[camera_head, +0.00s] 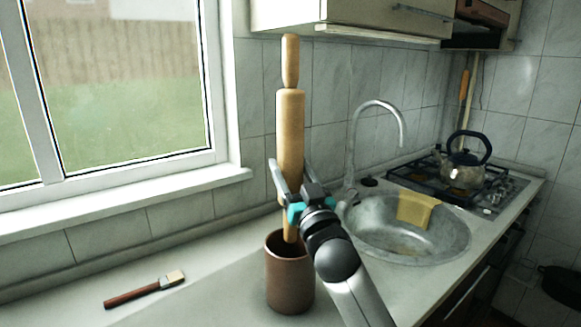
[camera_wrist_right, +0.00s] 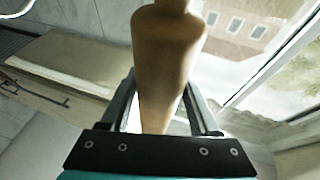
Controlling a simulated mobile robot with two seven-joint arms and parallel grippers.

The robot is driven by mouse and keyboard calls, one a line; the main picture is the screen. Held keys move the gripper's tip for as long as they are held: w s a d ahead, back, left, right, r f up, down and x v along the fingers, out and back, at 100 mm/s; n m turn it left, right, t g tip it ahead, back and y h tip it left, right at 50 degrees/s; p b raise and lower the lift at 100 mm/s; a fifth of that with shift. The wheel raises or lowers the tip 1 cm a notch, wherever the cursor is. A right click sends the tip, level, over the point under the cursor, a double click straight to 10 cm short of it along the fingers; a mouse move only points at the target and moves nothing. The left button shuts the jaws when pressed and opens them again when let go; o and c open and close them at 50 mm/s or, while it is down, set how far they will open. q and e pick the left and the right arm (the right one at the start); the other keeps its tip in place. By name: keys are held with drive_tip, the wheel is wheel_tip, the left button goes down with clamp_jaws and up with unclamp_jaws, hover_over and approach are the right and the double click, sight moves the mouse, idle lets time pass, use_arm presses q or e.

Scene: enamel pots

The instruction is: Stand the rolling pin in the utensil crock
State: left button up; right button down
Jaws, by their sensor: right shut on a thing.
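The wooden rolling pin (camera_head: 290,125) is upright in the head view, with one handle at the top. My right gripper (camera_head: 291,186) is shut on its body, and the jaws also show on either side of it in the right wrist view (camera_wrist_right: 172,110). The brown utensil crock (camera_head: 290,283) stands on the counter right below. The pin's lower handle reaches down to the crock's mouth and overlaps its opening; I cannot tell how deep it goes. The pin's far end is out of the wrist view. My left gripper is not in view.
A brush with a dark red handle (camera_head: 132,296) lies on the counter at left. A steel sink (camera_head: 365,228) with a yellow cloth (camera_head: 417,208) and a tall faucet (camera_head: 401,125) is at right. A kettle (camera_head: 463,165) sits on the stove. A wall cabinet (camera_head: 385,18) hangs above.

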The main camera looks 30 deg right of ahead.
drive_tip(key=shift+h, duration=0.3)
drive_tip(key=shift+f+b, duration=1.6)
drive_tip(key=shift+f, duration=0.8)
wheel_tip(320, 180, down, 2)
drive_tip(key=shift+b, duration=0.65)
drive_tip(key=shift+f, duration=0.3)
drive_tip(key=shift+f+b, duration=0.55)
drive_tip(key=shift+b, duration=0.05)
drive_tip(key=shift+f, duration=0.4)
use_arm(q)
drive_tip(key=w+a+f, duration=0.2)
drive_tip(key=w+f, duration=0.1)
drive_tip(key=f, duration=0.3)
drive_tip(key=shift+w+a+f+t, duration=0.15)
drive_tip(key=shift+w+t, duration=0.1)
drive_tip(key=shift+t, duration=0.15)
